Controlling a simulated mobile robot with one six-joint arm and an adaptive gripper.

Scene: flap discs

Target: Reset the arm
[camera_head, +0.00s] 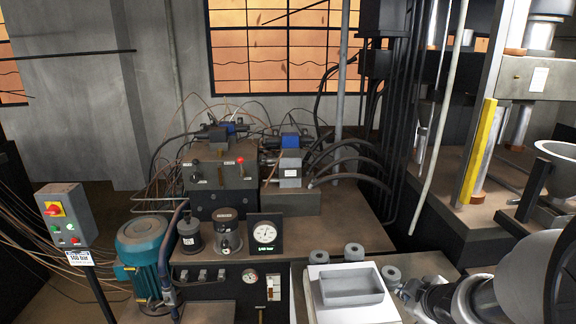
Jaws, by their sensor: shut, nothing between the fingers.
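My arm comes in from the lower right corner, with large pale grey links. Its narrow dark end, my gripper (408,291), is low in the picture, just right of a white block. It is shut and holds nothing I can see. The fingers are small and partly hard to make out. A shallow grey rectangular tray (351,299) sits on the white block (318,311) and looks empty. Grey round pieces with a hole on top stand around the block: one behind left (319,257), one behind (354,252) and one at the right (391,274), close to my gripper.
Behind stands a bench with valve blocks (220,170), hoses and a dial gauge (265,234). A teal motor (145,250) and a control box (66,215) are at the left. A press with a yellow strip (478,150) rises at the right. Bare bench top (350,218) lies behind the round pieces.

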